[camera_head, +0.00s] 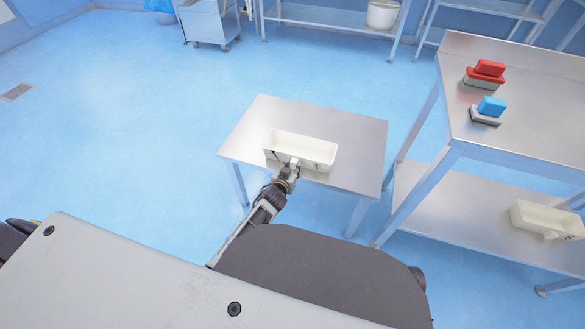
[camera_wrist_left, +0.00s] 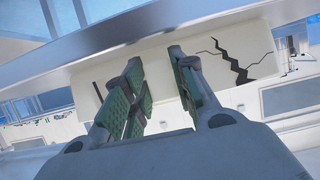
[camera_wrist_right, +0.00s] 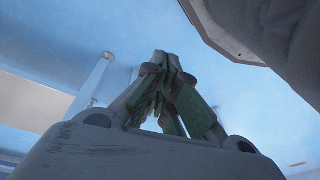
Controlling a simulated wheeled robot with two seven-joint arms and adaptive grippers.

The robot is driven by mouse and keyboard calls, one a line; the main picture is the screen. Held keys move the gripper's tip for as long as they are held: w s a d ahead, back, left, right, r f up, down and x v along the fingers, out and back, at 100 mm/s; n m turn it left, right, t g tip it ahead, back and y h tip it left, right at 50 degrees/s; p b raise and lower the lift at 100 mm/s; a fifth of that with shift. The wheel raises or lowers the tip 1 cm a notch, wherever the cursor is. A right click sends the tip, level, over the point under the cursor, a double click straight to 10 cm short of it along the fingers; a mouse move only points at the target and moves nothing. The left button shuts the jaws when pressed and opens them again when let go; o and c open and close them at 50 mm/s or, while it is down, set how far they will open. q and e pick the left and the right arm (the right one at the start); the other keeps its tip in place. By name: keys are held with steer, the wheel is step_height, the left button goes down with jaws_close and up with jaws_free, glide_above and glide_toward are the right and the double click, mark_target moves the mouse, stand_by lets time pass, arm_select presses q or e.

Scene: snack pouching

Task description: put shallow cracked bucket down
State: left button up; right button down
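The shallow cracked bucket (camera_head: 318,155) is a cream, rectangular, open-topped bin. It sits upright on the small steel table (camera_head: 350,135) in the head view. In the left wrist view the bucket's pale wall (camera_wrist_left: 222,68) shows a jagged black crack. My left gripper (camera_head: 293,163) is at the middle of the bucket's near side. In the left wrist view its green-padded fingers (camera_wrist_left: 158,70) are apart, with the bucket wall behind them; I cannot tell whether they touch it. My right gripper (camera_wrist_right: 167,62) has its fingertips together, with nothing seen between them, away from the bucket.
A taller steel table (camera_head: 530,110) stands at the right, with a red item (camera_head: 489,69) and a blue item (camera_head: 491,106) on top. Another cream bin (camera_head: 535,214) is on its lower shelf. A white pail (camera_head: 382,14) stands on the back shelf. Blue floor is clear at left.

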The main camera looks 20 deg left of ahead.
arm_select(q)
steer(key=o, duration=0.4)
steer(key=shift+o, duration=0.2)
arm_select(e)
steer(key=shift+r, duration=0.15)
arm_select(q)
steer(key=shift+r, duration=0.15)
arm_select(e)
steer(key=shift+w, duration=0.1)
arm_select(q)
steer(key=shift+p+v, duration=0.65)
steer(key=shift+v, duration=1.3)
steer(key=p+v, duration=0.1)
steer(key=v, duration=0.7)
steer(key=shift+p, duration=0.4)
arm_select(e)
step_height(320, 180, down, 8)
steer(key=d, duration=0.1)
steer(key=shift+s+d, duration=0.35)
steer(key=shift+s, duration=0.05)
steer(key=shift+r, duration=0.15)
arm_select(q)
steer(key=shift+s+a, duration=0.1)
